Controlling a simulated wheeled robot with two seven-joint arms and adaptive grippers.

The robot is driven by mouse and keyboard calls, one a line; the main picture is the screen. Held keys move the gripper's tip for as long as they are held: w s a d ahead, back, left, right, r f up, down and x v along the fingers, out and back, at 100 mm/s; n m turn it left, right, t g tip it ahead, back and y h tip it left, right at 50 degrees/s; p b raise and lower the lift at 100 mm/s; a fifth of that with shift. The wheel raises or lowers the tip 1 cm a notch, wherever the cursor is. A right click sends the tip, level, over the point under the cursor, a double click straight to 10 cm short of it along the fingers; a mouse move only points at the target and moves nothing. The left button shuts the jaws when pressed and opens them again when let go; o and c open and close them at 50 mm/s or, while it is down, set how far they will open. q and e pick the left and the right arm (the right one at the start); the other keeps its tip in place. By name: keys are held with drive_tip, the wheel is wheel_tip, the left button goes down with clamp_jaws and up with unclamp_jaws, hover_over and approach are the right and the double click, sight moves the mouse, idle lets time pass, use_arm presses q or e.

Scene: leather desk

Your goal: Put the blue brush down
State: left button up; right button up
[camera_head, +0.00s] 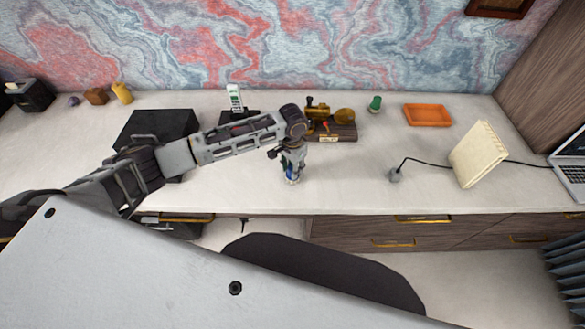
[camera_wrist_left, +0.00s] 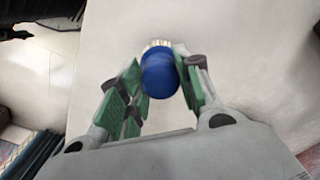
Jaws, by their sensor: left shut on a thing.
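The blue brush (camera_wrist_left: 159,74) shows in the left wrist view as a round blue body with pale bristles at its far end. My left gripper (camera_wrist_left: 156,88) has its green-padded fingers on both sides of it and is shut on it. In the head view my left gripper (camera_head: 291,168) points down over the front part of the desk, and the brush is mostly hidden between its fingers. I cannot tell whether the brush touches the desk top (camera_head: 345,185). My right gripper is not in view.
Behind the gripper stands a dark wooden stand with brass parts (camera_head: 331,130). An orange tray (camera_head: 427,115), a green object (camera_head: 375,103) and a cream panel (camera_head: 480,154) with a cable are to the right. A black box (camera_head: 157,128) is left. Desk right of the gripper is clear.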

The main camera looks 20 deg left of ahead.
use_arm(q)
drive_tip(key=shift+f, duration=0.45)
drive_tip(key=o, duration=0.9)
drive_tip(key=shift+f, duration=0.1)
wheel_tip(320, 180, up, 12)
drive_tip(key=shift+b, duration=0.35)
idle(0.8)
